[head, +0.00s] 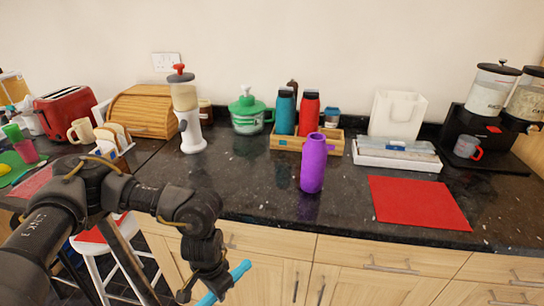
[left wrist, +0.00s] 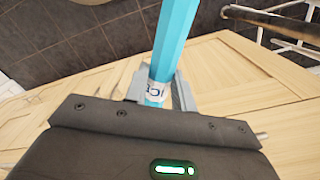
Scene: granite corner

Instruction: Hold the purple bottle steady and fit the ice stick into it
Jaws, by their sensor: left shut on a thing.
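The purple bottle (head: 313,165) stands upright on the dark granite counter near its front edge, a little right of the middle in the head view. My left gripper (head: 212,293) is low in front of the cabinet doors, below the counter top and left of the bottle. It is shut on the light blue ice stick (head: 236,273), which slants up to the right. In the left wrist view the ice stick (left wrist: 168,45) runs up from between the fingers (left wrist: 157,92), with a printed label band near them. My right gripper is in neither view.
A red mat (head: 417,203) lies right of the bottle. Behind it, a wooden tray (head: 290,144) holds a teal and a red bottle. A white cereal dispenser (head: 190,130) stands left. The counter around the purple bottle is mostly clear.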

